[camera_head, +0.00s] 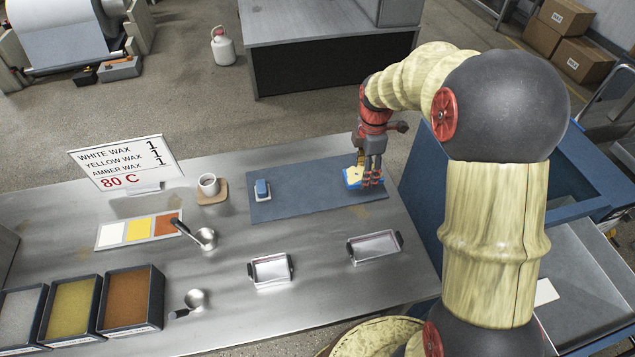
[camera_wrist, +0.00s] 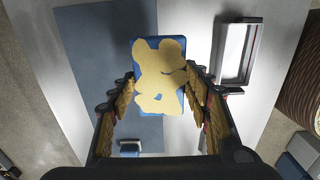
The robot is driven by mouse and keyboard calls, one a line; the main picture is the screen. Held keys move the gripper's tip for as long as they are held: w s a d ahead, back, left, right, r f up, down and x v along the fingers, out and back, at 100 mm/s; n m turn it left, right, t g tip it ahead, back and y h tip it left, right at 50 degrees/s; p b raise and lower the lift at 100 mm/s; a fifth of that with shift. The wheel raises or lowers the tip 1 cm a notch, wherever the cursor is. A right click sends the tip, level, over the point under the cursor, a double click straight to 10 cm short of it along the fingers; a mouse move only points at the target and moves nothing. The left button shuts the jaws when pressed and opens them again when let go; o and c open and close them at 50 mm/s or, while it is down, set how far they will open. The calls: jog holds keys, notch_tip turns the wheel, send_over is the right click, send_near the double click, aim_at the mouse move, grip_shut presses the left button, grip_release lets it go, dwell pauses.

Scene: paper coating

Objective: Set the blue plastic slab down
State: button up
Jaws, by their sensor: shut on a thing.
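The blue plastic slab (camera_head: 350,183) is at the right end of the blue-grey mat (camera_head: 305,195). In the wrist view the slab (camera_wrist: 159,41) sits between the fingers, with a pale yellow bear-shaped piece (camera_wrist: 160,75) covering most of its top. My gripper (camera_head: 370,180) points down and is shut on the slab, with one finger at each side. It also shows in the wrist view (camera_wrist: 160,85). The slab looks flat and close to the mat; whether it touches it I cannot tell. The fingers hide part of it in the head view.
A small blue-and-white block (camera_head: 262,188) lies on the mat's left part. Two metal trays (camera_head: 270,270) (camera_head: 374,246) lie in front. The mat's middle is clear. A wax sign (camera_head: 125,165) stands further left.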

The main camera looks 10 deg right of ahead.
jog(key=w+a+f+b, duration=0.2)
jog(key=w+a+f, duration=0.25)
jog(key=w, duration=0.25)
send_over(326, 182)
jog(key=f, duration=0.3)
jog(key=f+b, duration=0.1)
jog(key=shift+s+d+f, duration=0.25)
jog(key=shift+s+d, duration=0.1)
jog(key=shift+w+a+f+b, duration=0.2)
jog(key=shift+f+b, duration=0.15)
jog(key=shift+f, duration=0.65)
jog(key=shift+w+a+f+b, duration=0.15)
jog(key=shift+f+b, duration=0.15)
jog(key=shift+f, duration=0.65)
jog(key=shift+d, duration=0.1)
jog(key=shift+f, duration=0.15)
jog(key=o, duration=1.2)
jog(key=shift+o, duration=0.2)
